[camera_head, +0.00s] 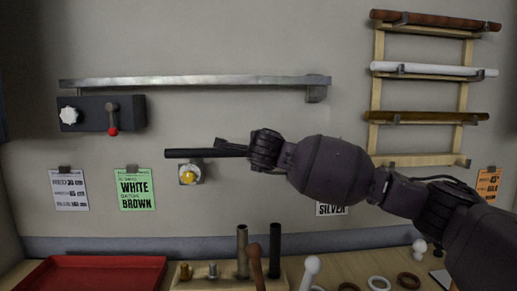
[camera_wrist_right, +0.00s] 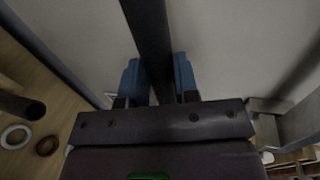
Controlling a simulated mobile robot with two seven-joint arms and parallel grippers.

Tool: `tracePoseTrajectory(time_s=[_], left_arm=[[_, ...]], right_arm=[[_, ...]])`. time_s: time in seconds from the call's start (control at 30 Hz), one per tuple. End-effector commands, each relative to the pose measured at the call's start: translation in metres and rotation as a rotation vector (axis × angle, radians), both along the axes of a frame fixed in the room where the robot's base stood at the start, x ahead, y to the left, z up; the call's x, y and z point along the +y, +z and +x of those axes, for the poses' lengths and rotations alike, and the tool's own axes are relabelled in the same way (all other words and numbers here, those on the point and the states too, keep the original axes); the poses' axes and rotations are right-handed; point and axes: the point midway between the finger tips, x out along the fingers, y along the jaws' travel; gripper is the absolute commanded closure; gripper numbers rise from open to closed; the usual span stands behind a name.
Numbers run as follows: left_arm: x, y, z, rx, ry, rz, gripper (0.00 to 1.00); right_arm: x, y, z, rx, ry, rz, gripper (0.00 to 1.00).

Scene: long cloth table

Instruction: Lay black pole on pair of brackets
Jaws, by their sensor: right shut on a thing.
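The black pole (camera_head: 188,153) is held level in front of the wall, its free end pointing left. My right gripper (camera_head: 235,148) is shut on it. In the right wrist view, the pole (camera_wrist_right: 150,35) runs between the blue fingertips (camera_wrist_right: 158,80) and out of the top of the picture. A wooden rack (camera_head: 378,95) hangs on the wall at the right. Its lowest rung (camera_head: 420,160) bears no pole, and a bracket (camera_head: 464,161) shows at its right end. My arm hides part of the area just below that rung. My left gripper is not in view.
The rack's upper rungs hold a red-brown pole (camera_head: 440,20), a white pole (camera_head: 440,70) and a dark gold pole (camera_head: 425,117). A metal rail (camera_head: 190,81) is above a dark control box (camera_head: 90,113). Below are a red tray (camera_head: 95,273) and upright poles (camera_head: 242,250).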

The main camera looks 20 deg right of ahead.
Motion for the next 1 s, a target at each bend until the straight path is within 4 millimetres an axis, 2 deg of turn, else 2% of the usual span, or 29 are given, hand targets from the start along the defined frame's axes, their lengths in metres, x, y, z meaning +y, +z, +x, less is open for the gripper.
tracePoseTrajectory(time_s=[0.23,0.4,0.6,0.93,0.97,1.0], left_arm=[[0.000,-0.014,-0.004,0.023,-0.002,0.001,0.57],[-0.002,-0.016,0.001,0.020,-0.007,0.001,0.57],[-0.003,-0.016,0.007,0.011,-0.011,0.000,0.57],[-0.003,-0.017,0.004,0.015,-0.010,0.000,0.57],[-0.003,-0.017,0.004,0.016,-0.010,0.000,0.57],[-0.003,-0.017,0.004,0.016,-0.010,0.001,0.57]], right_arm=[[0.000,-0.022,0.001,0.001,0.000,0.000,1.00],[0.000,-0.031,0.001,0.001,-0.001,-0.001,1.00],[0.000,-0.035,0.000,0.000,0.001,0.000,1.00],[0.000,-0.034,0.000,-0.002,0.000,0.000,1.00],[0.000,-0.034,0.000,-0.002,0.000,0.000,0.70],[0.000,-0.034,0.000,-0.002,0.000,0.000,0.64]])
